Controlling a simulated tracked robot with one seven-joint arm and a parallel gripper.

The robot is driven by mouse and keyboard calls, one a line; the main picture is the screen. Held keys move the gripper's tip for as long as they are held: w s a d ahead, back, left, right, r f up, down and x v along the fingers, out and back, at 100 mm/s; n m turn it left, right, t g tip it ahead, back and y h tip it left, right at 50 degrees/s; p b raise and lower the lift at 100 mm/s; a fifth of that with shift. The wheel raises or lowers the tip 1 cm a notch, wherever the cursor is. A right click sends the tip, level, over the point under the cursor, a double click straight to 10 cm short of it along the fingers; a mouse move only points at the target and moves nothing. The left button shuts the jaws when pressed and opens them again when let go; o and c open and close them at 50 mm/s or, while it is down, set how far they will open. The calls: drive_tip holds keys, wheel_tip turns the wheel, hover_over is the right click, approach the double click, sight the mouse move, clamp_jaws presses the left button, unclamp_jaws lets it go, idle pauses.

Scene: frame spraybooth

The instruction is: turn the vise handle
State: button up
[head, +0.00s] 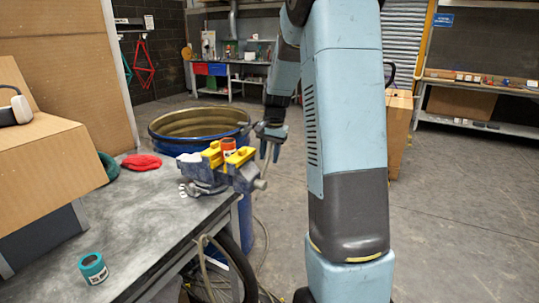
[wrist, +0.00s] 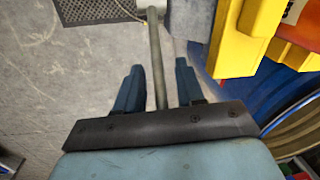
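The vise (head: 215,172) is mounted at the corner of the grey workbench (head: 150,215). Its yellow jaws (head: 240,158) are on either side of an orange can (head: 229,146); one yellow jaw (wrist: 235,50) also shows in the wrist view. The vise handle (wrist: 156,60) is a thin grey rod running from the screw end (wrist: 150,5) down between my fingers. My gripper (wrist: 160,66) is open around the rod, with a gap visible on both sides. In the head view my gripper (head: 271,148) points down beside the vise; my fingers partly hide the handle.
A blue drum (head: 199,125) stands right behind the vise. A teal can (head: 93,268), a red cloth (head: 142,162) and cardboard boxes (head: 50,165) are on the bench. Cables (head: 212,260) hang by the bench edge. The floor (head: 450,230) on the right is clear.

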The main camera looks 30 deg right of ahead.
clamp_jaws()
idle(0.4)
